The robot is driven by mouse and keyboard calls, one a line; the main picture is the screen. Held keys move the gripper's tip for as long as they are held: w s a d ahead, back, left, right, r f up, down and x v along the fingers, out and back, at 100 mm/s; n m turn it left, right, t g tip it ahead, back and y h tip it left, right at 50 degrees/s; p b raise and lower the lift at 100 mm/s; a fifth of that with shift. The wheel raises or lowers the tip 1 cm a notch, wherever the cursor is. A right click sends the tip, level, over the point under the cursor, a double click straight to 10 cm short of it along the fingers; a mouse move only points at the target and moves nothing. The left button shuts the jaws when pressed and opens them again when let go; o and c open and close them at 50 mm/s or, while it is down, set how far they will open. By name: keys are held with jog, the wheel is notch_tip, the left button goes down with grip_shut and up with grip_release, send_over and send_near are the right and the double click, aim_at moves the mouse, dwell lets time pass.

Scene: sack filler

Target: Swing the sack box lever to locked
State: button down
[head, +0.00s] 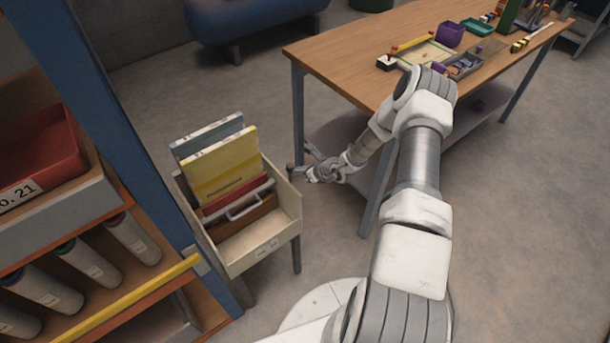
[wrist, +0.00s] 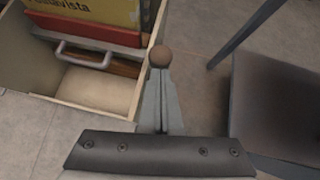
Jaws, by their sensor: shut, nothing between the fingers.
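The sack box (head: 262,240) is a cream open-topped box on legs, left of centre in the head view; its wall also shows at upper left in the wrist view (wrist: 60,98). A round brown knob (head: 290,167), apparently the end of the lever, stands beside the box's right wall. In the wrist view the knob (wrist: 160,57) is right at my fingertips. My gripper (head: 303,173) is shut with nothing between its fingers, outside the box on its right. I cannot tell whether the fingertips touch the knob. The lever's shaft is hidden, so its setting cannot be read.
Yellow, red and brown folders (head: 222,165) stand in the box. A wooden table (head: 345,50) with several small items stands behind my arm, its leg (head: 378,190) close to my forearm. A shelf rack (head: 150,285) stands at left. Floor is clear at right.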

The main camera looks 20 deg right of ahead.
jog(key=shift+w+a+r, duration=0.2)
jog(key=shift+w, duration=0.45)
jog(key=shift+w+r, duration=0.1)
